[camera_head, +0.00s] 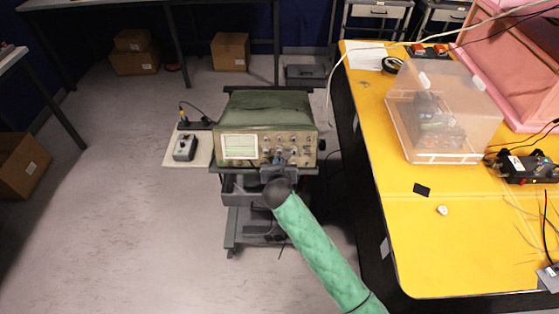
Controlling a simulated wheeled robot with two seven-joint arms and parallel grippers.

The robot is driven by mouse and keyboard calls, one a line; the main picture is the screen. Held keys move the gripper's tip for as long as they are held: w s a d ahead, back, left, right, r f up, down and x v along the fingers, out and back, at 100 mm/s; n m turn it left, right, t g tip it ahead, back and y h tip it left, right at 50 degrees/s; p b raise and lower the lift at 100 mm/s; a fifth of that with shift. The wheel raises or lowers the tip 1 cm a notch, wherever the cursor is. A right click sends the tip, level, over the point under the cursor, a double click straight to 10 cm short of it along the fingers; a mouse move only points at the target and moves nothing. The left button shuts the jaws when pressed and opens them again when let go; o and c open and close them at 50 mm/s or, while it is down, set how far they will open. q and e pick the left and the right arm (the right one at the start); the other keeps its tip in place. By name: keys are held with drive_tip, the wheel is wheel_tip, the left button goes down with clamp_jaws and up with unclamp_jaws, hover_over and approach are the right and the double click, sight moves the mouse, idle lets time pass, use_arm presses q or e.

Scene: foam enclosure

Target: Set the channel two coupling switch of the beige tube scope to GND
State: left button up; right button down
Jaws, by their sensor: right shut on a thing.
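The beige tube scope (268,137) has a green case and stands on a dark cart, its front panel facing me. Its lit screen (240,147) is at the panel's left, with knobs and small controls to the right. My right gripper (279,159) is at the lower middle of the panel, shut on a small control there. The fingers hide that control, and I cannot tell which one it is or how it is set. The channel two coupling switch cannot be made out at this size. My left gripper is not in view.
A small grey box with buttons (185,147) lies on a pale side shelf (172,159) left of the scope. A yellow table (385,190) stands close on the right, bearing a clear plastic box (440,115). Open floor (120,230) lies to the left.

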drive_tip(key=c, duration=1.6)
unclamp_jaws()
drive_tip(key=shift+o, duration=0.2)
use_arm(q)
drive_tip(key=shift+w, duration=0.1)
